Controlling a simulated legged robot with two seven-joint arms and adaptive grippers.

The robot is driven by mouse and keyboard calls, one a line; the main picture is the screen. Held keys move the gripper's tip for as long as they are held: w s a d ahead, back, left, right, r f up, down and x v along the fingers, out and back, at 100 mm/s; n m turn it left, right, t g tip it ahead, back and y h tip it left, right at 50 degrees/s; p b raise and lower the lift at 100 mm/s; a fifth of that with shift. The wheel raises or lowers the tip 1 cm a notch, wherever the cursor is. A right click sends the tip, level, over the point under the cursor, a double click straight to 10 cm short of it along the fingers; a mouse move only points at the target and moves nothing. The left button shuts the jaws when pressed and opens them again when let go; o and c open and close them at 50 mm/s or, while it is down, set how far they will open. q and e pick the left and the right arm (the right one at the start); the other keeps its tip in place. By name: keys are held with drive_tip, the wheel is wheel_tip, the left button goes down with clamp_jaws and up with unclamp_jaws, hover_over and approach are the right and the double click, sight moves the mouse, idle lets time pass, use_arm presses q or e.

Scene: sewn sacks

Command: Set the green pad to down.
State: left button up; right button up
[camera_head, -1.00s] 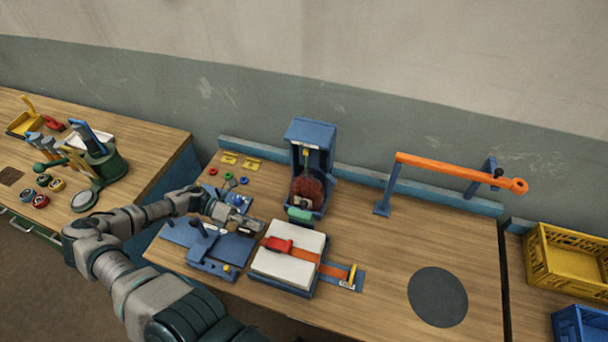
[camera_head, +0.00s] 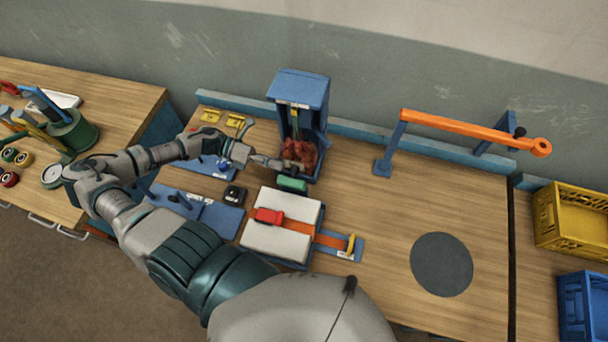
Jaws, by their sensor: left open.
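The green pad (camera_head: 292,185) sits low at the front of the blue upright box-like stand (camera_head: 299,92), just above the table. Whether it is up or down I cannot tell. A reddish-brown mass (camera_head: 299,152) shows inside the stand above the pad. My left gripper (camera_head: 278,166) reaches in from the left, and its fingertips are close to the left of the pad and the stand. It is open, with nothing seen between its fingers; whether it touches the pad is too small to tell. My right gripper is not in view.
A white block with an orange strap and red buckle (camera_head: 268,216) lies in front of the pad. A black device (camera_head: 234,194) is to its left. An orange bar (camera_head: 470,130) stands at the right. The table around the dark disc (camera_head: 441,264) is clear.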

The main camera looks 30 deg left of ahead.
sight(294, 172)
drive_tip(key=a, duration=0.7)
use_arm(q)
drive_tip(key=x, duration=0.6)
drive_tip(key=shift+w+f, duration=0.25)
drive_tip(key=shift+f, duration=0.05)
drive_tip(key=shift+d+r, duration=0.15)
drive_tip(key=shift+d, duration=0.95)
drive_tip(key=shift+c, duration=0.2)
drive_tip(key=shift+a, duration=0.4)
drive_tip(key=c, duration=0.4)
drive_tip(key=a, duration=0.2)
drive_tip(key=shift+w+a+f, duration=0.1)
drive_tip(key=shift+a+f, duration=0.15)
drive_tip(key=shift+f, duration=0.1)
clamp_jaws()
drive_tip(key=shift+d, duration=0.2)
drive_tip(key=shift+s+d, duration=0.1)
drive_tip(key=shift+s, duration=0.25)
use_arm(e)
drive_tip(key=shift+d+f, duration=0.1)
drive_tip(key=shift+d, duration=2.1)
